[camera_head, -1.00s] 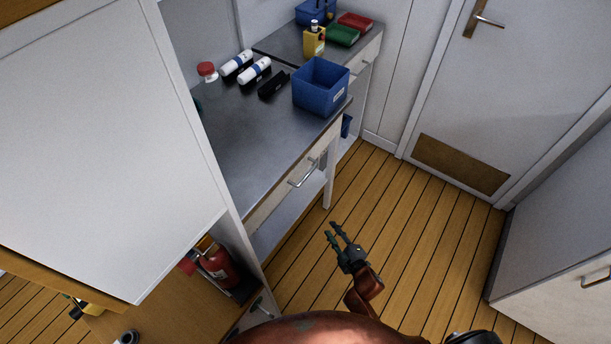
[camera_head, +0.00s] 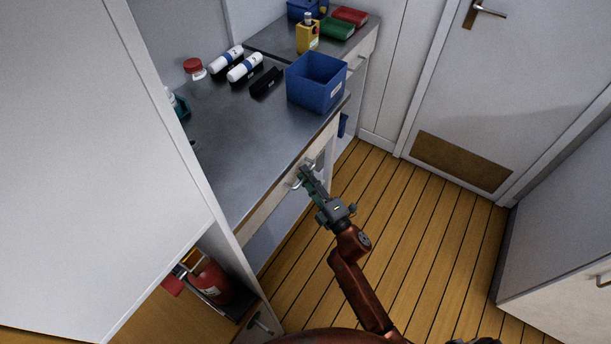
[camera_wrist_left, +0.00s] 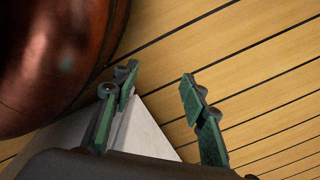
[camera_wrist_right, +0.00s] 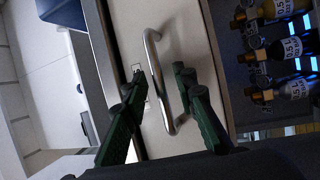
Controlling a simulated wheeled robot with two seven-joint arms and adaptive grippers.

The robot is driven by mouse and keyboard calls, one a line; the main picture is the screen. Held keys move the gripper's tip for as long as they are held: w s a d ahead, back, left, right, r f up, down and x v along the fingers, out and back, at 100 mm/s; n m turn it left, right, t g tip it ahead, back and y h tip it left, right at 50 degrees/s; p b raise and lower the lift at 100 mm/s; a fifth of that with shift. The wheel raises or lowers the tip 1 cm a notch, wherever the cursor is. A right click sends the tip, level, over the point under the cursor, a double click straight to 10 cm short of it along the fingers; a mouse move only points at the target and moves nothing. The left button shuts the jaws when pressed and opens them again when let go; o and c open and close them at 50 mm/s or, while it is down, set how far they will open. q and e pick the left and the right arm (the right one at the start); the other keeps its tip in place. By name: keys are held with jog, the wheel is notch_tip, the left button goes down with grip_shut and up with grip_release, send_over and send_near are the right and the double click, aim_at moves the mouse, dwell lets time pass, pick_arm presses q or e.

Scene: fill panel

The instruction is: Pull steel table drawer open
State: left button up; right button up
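The steel table (camera_head: 235,140) has a pale drawer front (camera_head: 262,210) below its top, and the drawer looks closed. Its metal bar handle (camera_wrist_right: 157,75) is upright in the right wrist view. My right gripper (camera_head: 304,172) is at the handle in the head view. In the right wrist view my right gripper (camera_wrist_right: 160,78) is open, with one green finger on each side of the bar. I cannot tell whether either finger touches it. My left gripper (camera_wrist_left: 158,78) is open and empty above the floor in the left wrist view.
A blue bin (camera_head: 318,82) stands at the table's corner. Several bottles (camera_wrist_right: 280,48) show beside the drawer in the right wrist view. A tall white panel (camera_head: 95,150) and a fire extinguisher (camera_head: 210,280) are at left. The wooden floor (camera_head: 420,240) is clear.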

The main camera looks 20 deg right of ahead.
jog(key=shift+w, duration=0.15)
jog(key=shift+c, duration=0.3)
grip_shut()
dwell(0.4)
